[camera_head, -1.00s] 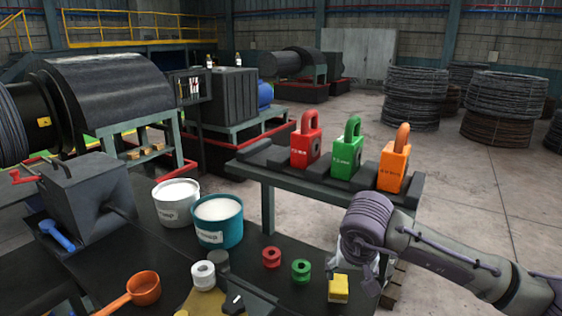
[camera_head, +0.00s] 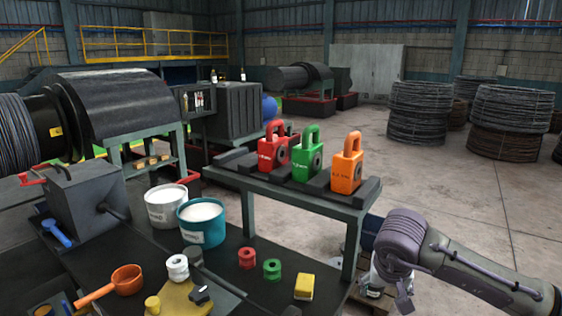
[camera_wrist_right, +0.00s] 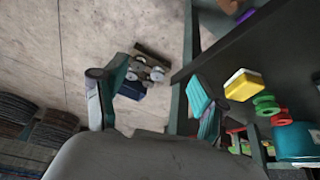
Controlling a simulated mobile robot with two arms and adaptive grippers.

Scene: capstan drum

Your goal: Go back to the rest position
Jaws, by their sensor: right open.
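My right gripper (camera_head: 388,285) is at the lower right of the head view, pointing down, just off the right edge of the dark worktable (camera_head: 335,300). In the right wrist view my right gripper (camera_wrist_right: 150,95) has its two fingers wide apart, with only floor and a small item far below between them. It holds nothing. The yellow block (camera_head: 304,287) is on the table to its left, apart from it; the block also shows in the wrist view (camera_wrist_right: 242,85). My left gripper is not in view.
Red (camera_head: 272,150), green (camera_head: 307,156) and orange (camera_head: 346,166) padlock-shaped blocks stand on a raised shelf (camera_head: 300,190). A white bucket (camera_head: 166,205), a teal bucket (camera_head: 201,222), spools and an orange ladle (camera_head: 126,280) are on the table.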

